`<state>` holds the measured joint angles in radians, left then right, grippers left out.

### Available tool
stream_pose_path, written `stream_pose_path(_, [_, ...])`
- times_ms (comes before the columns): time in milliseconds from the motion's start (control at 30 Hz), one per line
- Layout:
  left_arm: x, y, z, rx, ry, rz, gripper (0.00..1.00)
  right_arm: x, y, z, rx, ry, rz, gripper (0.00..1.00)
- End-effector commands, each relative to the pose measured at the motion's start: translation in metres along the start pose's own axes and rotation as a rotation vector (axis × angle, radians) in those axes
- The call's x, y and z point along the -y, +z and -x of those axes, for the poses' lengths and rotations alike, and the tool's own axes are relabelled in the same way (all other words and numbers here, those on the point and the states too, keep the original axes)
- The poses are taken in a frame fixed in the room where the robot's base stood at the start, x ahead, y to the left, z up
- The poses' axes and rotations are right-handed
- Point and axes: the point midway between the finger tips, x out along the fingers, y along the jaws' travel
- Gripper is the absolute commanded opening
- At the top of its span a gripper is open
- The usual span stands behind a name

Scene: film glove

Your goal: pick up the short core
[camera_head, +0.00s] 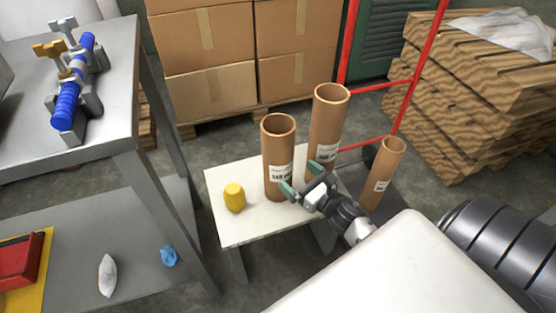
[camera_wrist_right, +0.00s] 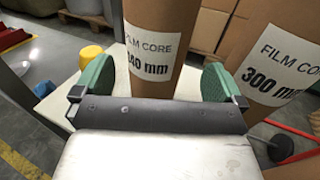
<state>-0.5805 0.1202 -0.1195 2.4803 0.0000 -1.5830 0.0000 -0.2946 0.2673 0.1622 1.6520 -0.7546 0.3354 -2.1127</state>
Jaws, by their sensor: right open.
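Three brown cardboard film cores stand upright at the small white table (camera_head: 235,232). The front-left core (camera_head: 278,160) looks shorter than the wide core behind it (camera_head: 327,125); a thinner core (camera_head: 383,172) is at the right. My right gripper (camera_head: 300,178) is open, with green fingertips low by the front-left core. In the right wrist view, that core (camera_wrist_right: 158,40) shows between the two open fingers (camera_wrist_right: 157,80), its label partly readable, ending in "40 mm". Contact cannot be told. The core labelled "300 mm" (camera_wrist_right: 275,60) is just beyond the right finger. My left gripper is not in view.
A yellow plug (camera_head: 234,198) stands on the white table, left of the cores. A grey bench (camera_head: 110,85) at the left holds a blue roller (camera_head: 75,90) in clamps. Cardboard boxes (camera_head: 210,40), a red frame (camera_head: 408,100) and stacked wood (camera_head: 470,90) are behind.

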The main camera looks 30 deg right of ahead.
Motion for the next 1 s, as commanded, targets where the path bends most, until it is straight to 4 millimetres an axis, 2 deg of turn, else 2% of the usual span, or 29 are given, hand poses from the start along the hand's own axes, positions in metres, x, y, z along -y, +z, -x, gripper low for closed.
stream_pose_path(100, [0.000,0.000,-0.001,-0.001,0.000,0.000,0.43,0.000,0.000,-0.018,0.003,0.002,-0.002,1.00])
stream_pose_path(333, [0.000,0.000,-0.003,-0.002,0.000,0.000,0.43,-0.001,0.000,-0.036,0.003,0.003,-0.004,1.00])
stream_pose_path(600, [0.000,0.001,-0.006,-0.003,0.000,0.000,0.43,-0.003,-0.001,-0.074,0.004,0.002,-0.005,1.00])
stream_pose_path(900, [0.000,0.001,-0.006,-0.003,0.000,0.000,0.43,-0.003,-0.001,-0.079,0.002,0.001,-0.005,1.00])
stream_pose_path(1000, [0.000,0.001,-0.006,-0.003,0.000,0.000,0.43,-0.003,-0.001,-0.079,0.002,0.002,-0.005,0.85])
